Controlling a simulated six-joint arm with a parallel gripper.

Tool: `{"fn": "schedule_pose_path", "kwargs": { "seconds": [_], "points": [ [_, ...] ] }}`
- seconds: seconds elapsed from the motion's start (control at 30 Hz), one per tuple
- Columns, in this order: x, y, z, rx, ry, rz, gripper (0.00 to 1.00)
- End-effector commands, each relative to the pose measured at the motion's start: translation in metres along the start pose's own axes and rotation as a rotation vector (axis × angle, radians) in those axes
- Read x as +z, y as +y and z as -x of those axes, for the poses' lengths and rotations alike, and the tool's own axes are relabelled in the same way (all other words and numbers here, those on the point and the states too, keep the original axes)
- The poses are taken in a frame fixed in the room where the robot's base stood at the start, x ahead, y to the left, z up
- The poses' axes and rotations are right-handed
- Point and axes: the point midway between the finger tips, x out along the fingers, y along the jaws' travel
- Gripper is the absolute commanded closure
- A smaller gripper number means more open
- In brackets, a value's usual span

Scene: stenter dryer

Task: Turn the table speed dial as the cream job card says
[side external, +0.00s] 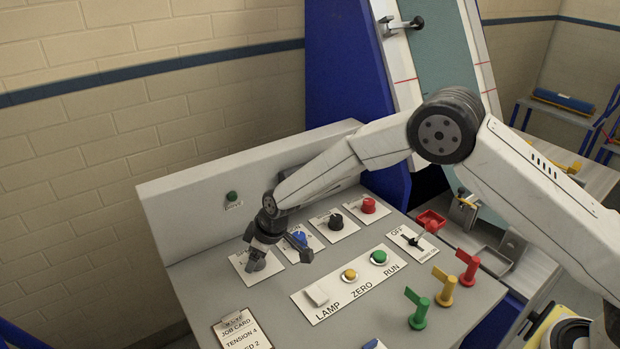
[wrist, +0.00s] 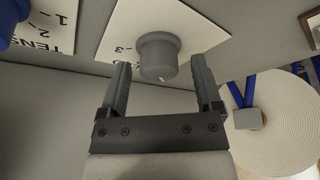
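The grey dial (wrist: 158,52) stands on a white plate (wrist: 120,30) with partly visible numbers; a 3 shows beside it. A small pale mark shows on the dial's rim toward my gripper. In the side view the grey dial (side external: 257,262) is at the panel's left, partly hidden by my gripper (side external: 275,248). In the wrist view my gripper (wrist: 159,66) is open, one finger on each side of the dial, with gaps visible.
A blue knob (side external: 299,239) on its own plate is close beside my gripper. Black (side external: 336,222) and red (side external: 368,205) knobs follow to the right. A plate with LAMP, ZERO and RUN buttons (side external: 348,285) lies in front. Green, yellow and red handles (side external: 445,287) stand at right.

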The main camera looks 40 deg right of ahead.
Motion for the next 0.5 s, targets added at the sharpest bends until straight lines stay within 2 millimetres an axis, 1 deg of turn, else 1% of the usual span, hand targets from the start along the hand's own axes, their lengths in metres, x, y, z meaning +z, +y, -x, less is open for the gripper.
{"fn": "schedule_pose_path", "kwargs": {
  "seconds": [0.03,0.07,0.1,0.17,0.2,0.23,0.27,0.5],
  "points": [
    [0.0000,0.0000,0.0001,0.000,0.000,0.000,0.35],
    [0.0001,0.0000,0.0001,0.000,0.000,0.000,0.44],
    [0.0001,0.0000,0.0001,0.000,0.000,0.000,0.57],
    [0.0000,0.0000,0.0002,0.000,0.000,0.000,0.76],
    [0.0001,0.0000,0.0002,0.000,0.000,0.000,0.89],
    [0.0001,0.0000,0.0002,0.000,0.000,0.000,0.98],
    [0.0001,0.0000,0.0002,0.000,0.000,0.000,1.00],
    [0.0001,-0.0001,0.0003,0.002,-0.001,-0.005,1.00]
  ]
}}
